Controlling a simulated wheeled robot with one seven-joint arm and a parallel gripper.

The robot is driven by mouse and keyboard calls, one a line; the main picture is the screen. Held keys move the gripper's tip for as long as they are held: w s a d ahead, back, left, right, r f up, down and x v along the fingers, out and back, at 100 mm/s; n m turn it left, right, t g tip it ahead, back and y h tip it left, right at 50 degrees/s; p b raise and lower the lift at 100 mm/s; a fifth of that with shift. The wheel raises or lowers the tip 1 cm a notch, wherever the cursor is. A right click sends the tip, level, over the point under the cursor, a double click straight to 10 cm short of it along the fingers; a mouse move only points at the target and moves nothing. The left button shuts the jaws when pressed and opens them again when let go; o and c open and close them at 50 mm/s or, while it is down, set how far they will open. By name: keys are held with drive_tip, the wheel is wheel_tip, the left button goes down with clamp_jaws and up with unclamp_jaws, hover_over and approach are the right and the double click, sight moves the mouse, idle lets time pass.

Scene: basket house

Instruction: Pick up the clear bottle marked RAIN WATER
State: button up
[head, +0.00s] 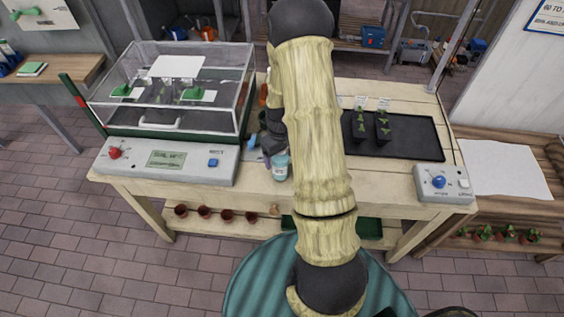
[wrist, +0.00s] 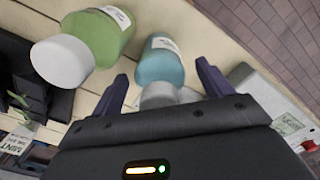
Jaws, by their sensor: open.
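A clear bottle with pale blue contents, a white cap and a white label (wrist: 161,62) stands on the wooden bench; the label is too small to read. In the head view this bottle (head: 281,168) is beside my arm near the bench's front edge. My gripper (wrist: 162,74) is open, with one dark finger on each side of the blue bottle's cap end. It looks apart from the bottle, though contact is hard to judge. In the head view my gripper (head: 266,150) is partly hidden behind my arm.
A bottle with green contents and a white cap (wrist: 103,35) stands close to the left finger in the wrist view. A glass case (head: 170,85) with a control panel (head: 165,163) is left on the bench (head: 385,180). A black tray (head: 420,140) with seedling pots is right.

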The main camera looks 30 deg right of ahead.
idle(0.4)
drive_tip(key=c, duration=1.6)
drive_tip(key=shift+r, duration=0.15)
wheel_tip(320, 180, up, 10)
drive_tip(key=shift+f+b, duration=0.1)
drive_tip(key=shift+b, duration=0.65)
